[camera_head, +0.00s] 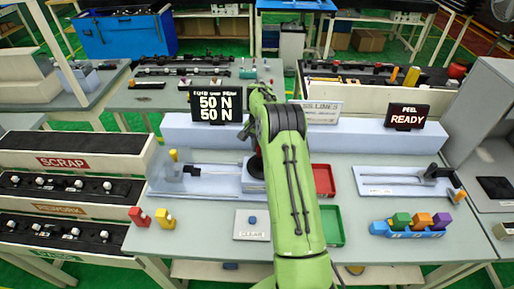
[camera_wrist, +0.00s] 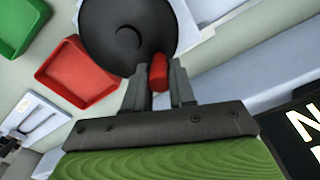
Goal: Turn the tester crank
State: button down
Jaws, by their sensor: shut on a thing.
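The tester crank is a dark round disc (camera_wrist: 115,30) with a red knob (camera_wrist: 158,68) at its edge, seen in the wrist view. My gripper (camera_wrist: 161,82) has one finger on each side of the red knob and is shut on it. In the head view the light-blue tester (camera_head: 205,183) stands left of my green arm, with a thin rod along it. The tester display (camera_head: 215,106) reads 50 N on two lines.
A red tray (camera_head: 324,180) and a green tray (camera_head: 333,238) lie right of my arm. The peel fixture (camera_head: 395,180) stands further right, its display (camera_head: 407,117) reading READY. Coloured blocks in a blue holder (camera_head: 408,232) sit front right. A clear button pad (camera_head: 251,225) lies front left of my arm.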

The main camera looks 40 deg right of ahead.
jog(key=shift+d+m, duration=0.3)
jog(key=shift+m, duration=0.4)
jog(key=shift+s, duration=0.1)
jog(key=c, duration=0.9)
grip_release()
jog(key=shift+c, duration=0.2)
notch_tip(320, 180, up, 16)
jog(key=p, duration=0.2)
jog(key=shift+f, duration=0.1)
